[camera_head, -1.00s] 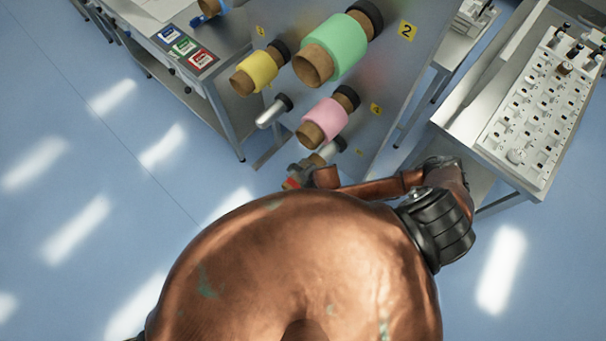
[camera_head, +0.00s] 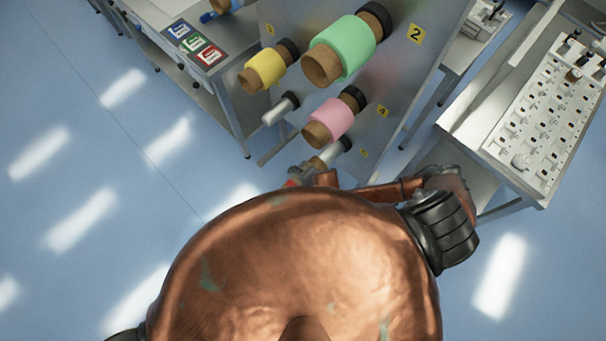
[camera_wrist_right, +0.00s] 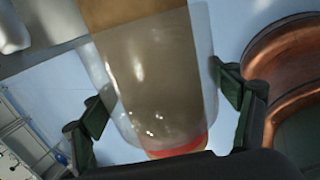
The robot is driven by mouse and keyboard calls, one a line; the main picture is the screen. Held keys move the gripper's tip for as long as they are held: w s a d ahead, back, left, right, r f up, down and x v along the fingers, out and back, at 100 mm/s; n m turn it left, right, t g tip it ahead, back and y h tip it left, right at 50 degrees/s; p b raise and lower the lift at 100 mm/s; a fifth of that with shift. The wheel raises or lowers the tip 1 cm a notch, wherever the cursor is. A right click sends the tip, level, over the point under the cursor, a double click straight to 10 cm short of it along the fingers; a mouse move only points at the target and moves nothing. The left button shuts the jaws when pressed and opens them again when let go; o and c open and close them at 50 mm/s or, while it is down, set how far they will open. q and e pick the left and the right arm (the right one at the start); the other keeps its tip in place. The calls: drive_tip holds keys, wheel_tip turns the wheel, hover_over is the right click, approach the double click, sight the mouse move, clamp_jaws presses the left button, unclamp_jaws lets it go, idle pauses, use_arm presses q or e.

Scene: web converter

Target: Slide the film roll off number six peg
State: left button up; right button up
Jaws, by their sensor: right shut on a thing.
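The film roll (camera_wrist_right: 165,70) fills the middle of the right wrist view. It is clear film with a brown core end (camera_wrist_right: 135,12) at the top and a red band (camera_wrist_right: 180,148) near the bottom. My right gripper (camera_wrist_right: 163,100) has a finger on each side of it and is shut on it. In the head view the right gripper (camera_head: 305,177) is small and partly hidden behind my copper arm. A brown core end (camera_head: 318,162) shows beside it, in line with the lowest silver peg (camera_head: 333,151) on the panel. Whether the core still surrounds the peg's tip is unclear. My left gripper is not in view.
Yellow (camera_head: 265,69), green (camera_head: 343,47) and pink (camera_head: 331,119) rolls sit on other pegs of the grey panel (camera_head: 395,85). A bare peg (camera_head: 280,109) stands left of the pink roll. Tables flank the panel; the blue floor at left is clear.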

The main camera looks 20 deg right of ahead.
drive_tip(key=shift+s+a+r+p, duration=0.1)
drive_tip(key=shift+s+a+p, duration=0.2)
drive_tip(key=shift+a, duration=0.45)
drive_tip(key=shift+s+a+p, duration=0.15)
drive_tip(key=shift+s+a, duration=0.1)
drive_tip(key=shift+a, duration=0.45)
drive_tip(key=shift+s+a+p, duration=0.3)
drive_tip(key=shift+a+p, duration=0.05)
drive_tip(key=shift+a, duration=0.45)
drive_tip(key=shift+s+a+p, duration=0.3)
drive_tip(key=shift+s+a, duration=0.05)
drive_tip(key=shift+a, duration=0.5)
drive_tip(key=shift+s+a+p, duration=0.25)
drive_tip(key=shift+s+a, duration=0.1)
drive_tip(key=shift+a, duration=0.5)
